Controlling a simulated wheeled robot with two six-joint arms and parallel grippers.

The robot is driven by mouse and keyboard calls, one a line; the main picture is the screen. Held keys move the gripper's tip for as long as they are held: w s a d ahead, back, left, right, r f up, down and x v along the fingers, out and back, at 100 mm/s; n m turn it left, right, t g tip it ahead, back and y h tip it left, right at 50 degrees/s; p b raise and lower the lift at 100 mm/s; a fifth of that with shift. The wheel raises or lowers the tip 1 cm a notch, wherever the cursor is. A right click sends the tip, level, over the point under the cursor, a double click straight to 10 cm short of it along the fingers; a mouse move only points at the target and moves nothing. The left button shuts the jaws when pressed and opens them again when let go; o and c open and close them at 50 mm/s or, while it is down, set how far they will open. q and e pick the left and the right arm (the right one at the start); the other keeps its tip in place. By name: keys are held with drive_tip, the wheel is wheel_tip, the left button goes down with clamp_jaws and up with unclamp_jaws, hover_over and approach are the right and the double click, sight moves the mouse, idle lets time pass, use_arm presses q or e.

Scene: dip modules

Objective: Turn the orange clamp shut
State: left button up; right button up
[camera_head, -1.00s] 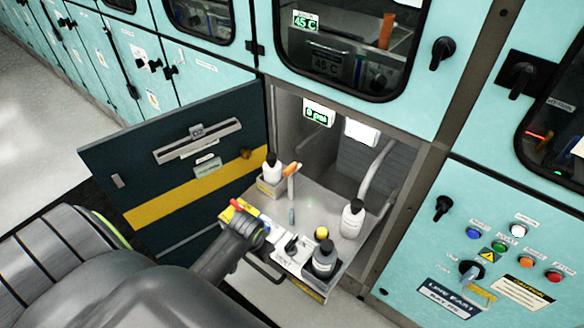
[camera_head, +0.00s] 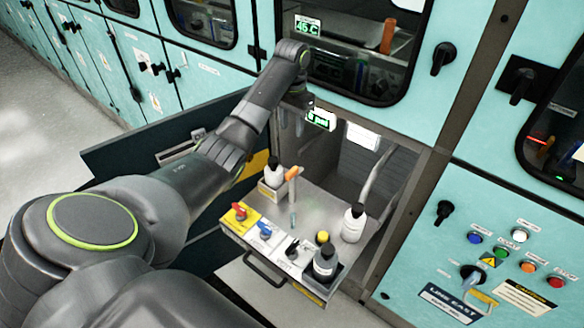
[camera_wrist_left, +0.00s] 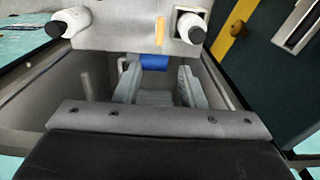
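The orange clamp (camera_head: 292,173) stands up from the pull-out shelf, its orange handle slanted upward beside a white bottle. Its orange part also shows at the top of the left wrist view (camera_wrist_left: 160,30), between two white bottles. My left gripper (camera_head: 291,126) points down in the cabinet opening, above and behind the clamp and apart from it. In the left wrist view its two fingers (camera_wrist_left: 160,88) stand apart. A blue cylinder (camera_wrist_left: 154,62) shows beyond them; I cannot tell whether it is between them. My right gripper is not in view.
The shelf's front carries a red knob on yellow (camera_head: 240,210), a blue knob (camera_head: 265,230) and a black knob (camera_head: 293,249). A white bottle (camera_head: 354,224) and a grey bottle (camera_head: 325,263) stand right of the clamp. The open door (camera_head: 125,160) is at left.

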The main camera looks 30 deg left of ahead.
use_arm(q)
drive_tip(key=b, duration=0.8)
approach(292, 171)
wheel_tip(292, 171, down, 9)
drive_tip(key=shift+r+p, duration=0.1)
drive_tip(key=shift+p, duration=0.4)
clamp_jaws()
